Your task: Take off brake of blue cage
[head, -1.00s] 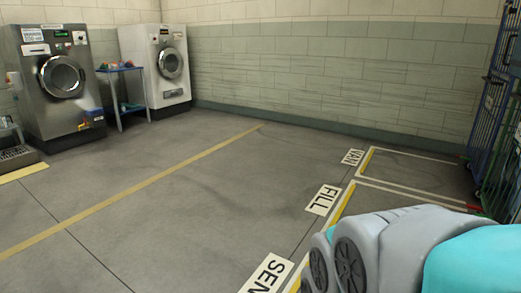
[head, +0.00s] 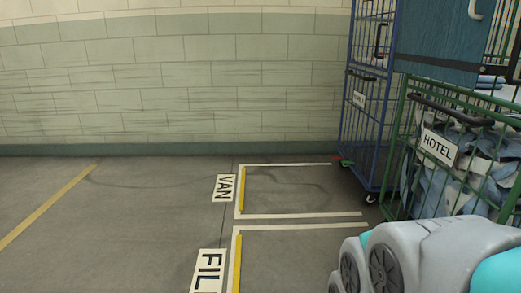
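The blue cage (head: 361,110) is a tall wire roll cage on castors at the right of the head view, near the back wall. A small white label hangs on its side. At its base, a small red and green part (head: 344,161) sticks out near the left castor; it may be the brake pedal. A dark castor (head: 370,198) shows at its nearer corner. The cage's right part is hidden behind a green cage. Part of my arm fills the lower right corner. My gripper is not in view.
A green cage (head: 408,150) labelled HOTEL, full of blue and white cloth, stands in front of the blue cage at right. Marked floor bays with VAN (head: 224,188) and FILL (head: 209,271) signs and yellow strips (head: 242,190) are empty. The floor at left is clear.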

